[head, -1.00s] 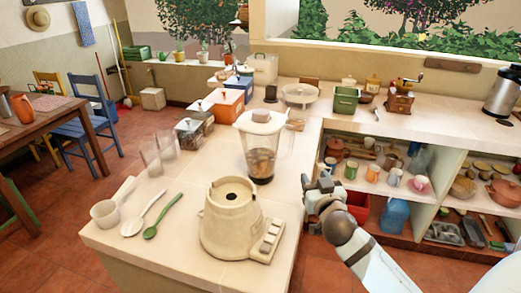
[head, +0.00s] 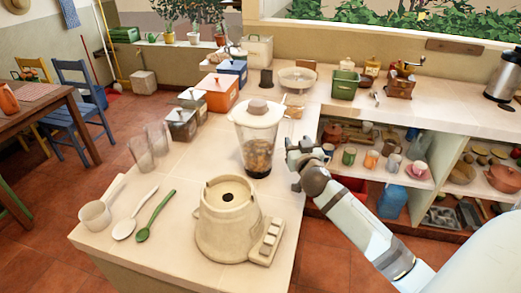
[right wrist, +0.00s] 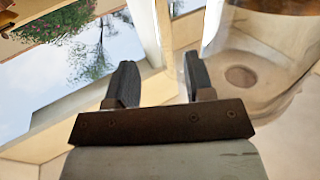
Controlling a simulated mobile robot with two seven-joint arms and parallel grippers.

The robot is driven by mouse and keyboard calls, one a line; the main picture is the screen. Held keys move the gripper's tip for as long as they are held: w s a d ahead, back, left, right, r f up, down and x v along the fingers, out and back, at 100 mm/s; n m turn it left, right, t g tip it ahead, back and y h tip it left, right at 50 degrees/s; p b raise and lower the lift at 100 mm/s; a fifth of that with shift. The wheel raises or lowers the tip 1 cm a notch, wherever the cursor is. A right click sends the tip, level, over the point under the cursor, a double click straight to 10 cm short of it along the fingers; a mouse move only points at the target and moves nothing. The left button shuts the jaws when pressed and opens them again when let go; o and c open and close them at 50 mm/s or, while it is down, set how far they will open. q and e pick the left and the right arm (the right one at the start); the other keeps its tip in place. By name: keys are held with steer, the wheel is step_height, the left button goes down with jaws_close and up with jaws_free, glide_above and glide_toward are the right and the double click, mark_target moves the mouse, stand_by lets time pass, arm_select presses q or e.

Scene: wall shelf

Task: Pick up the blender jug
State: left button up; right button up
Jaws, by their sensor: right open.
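The blender jug (head: 257,137) is clear with a cream lid and dark contents at its bottom. It stands upright on the light counter, behind the cream blender base (head: 229,222). My right gripper (head: 301,155) is just to the right of the jug and apart from it in the head view. In the right wrist view its two dark fingers (right wrist: 156,84) are open with nothing between them. A clear rounded vessel, likely the jug (right wrist: 262,60), fills the upper right of that view, beside the right finger. My left gripper is not in view.
Two clear glasses (head: 148,148) stand left of the jug. A white spoon (head: 134,215), a green spoon (head: 154,215) and a measuring cup (head: 96,214) lie at the front left. Canisters (head: 181,124) stand behind. Open shelves (head: 440,168) with dishes are at the right.

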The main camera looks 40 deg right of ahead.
mark_target(291, 138)
steer(key=x, duration=0.5)
steer(key=shift+w+a+f+p, duration=0.3)
steer(key=shift+f+p, duration=0.05)
steer(key=shift+p, duration=0.05)
jaws_close()
steer(key=shift+s, duration=0.1)
stand_by(0.8)
